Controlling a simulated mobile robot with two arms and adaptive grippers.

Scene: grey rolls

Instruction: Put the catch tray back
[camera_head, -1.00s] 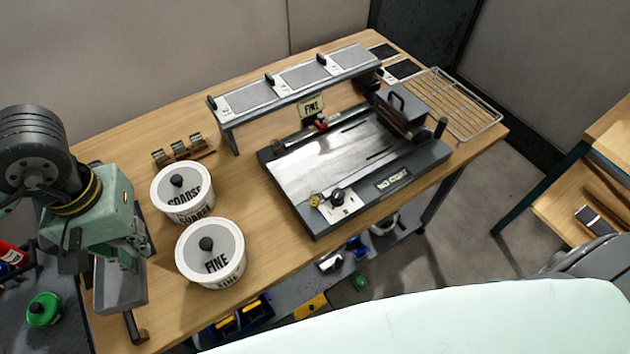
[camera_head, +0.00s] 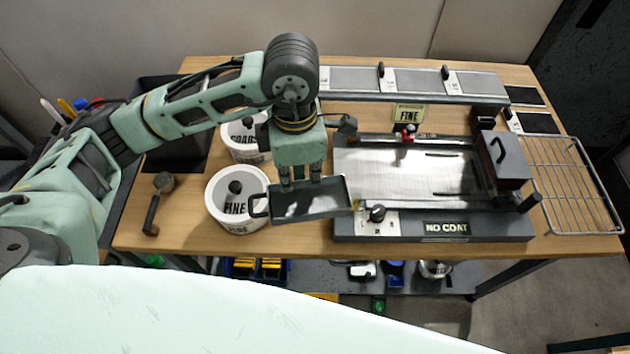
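The tray's right end shows close to the machine's front left corner; the exact gap cannot be told. My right gripper is not in view.
The COARSE tub (camera_head: 243,152) stands behind the FINE tub, partly hidden by my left arm. A raised shelf (camera_head: 420,80) with grey panels runs along the back. A wire rack (camera_head: 570,185) lies at the right. A dark-handled tool (camera_head: 153,212) lies on the bench (camera_head: 185,236) at left.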

